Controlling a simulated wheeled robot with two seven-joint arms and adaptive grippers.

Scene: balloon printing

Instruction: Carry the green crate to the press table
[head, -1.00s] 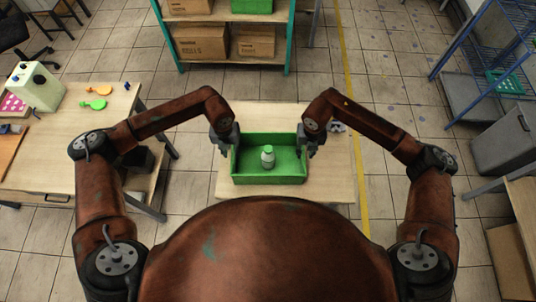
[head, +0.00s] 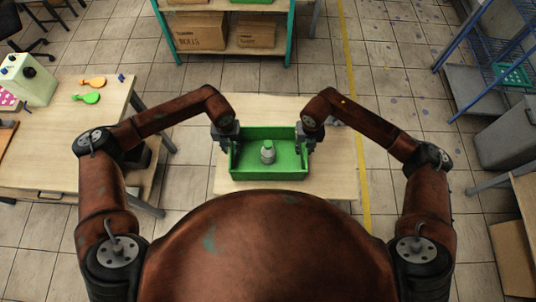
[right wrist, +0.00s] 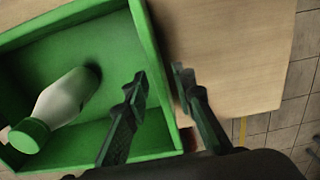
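The green crate (head: 268,174) stands on a light wooden table in front of me and holds a white bottle with a green cap (head: 268,152). The bottle also shows in the right wrist view (right wrist: 62,102). My left gripper (head: 228,146) is at the crate's left wall; its finger gap is too small to make out. My right gripper (head: 306,146) is at the right wall. In the right wrist view its fingers (right wrist: 159,75) are apart, one inside the crate (right wrist: 165,118) and one outside, with the wall between them and no clear grip on it.
A wooden table (head: 65,170) at the left carries a pale green machine (head: 30,82) and orange and green paddles. A shelf with cardboard boxes (head: 200,36) stands behind. A blue rack (head: 475,75) and grey bin (head: 508,138) are at the right. Tiled floor is open behind the crate.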

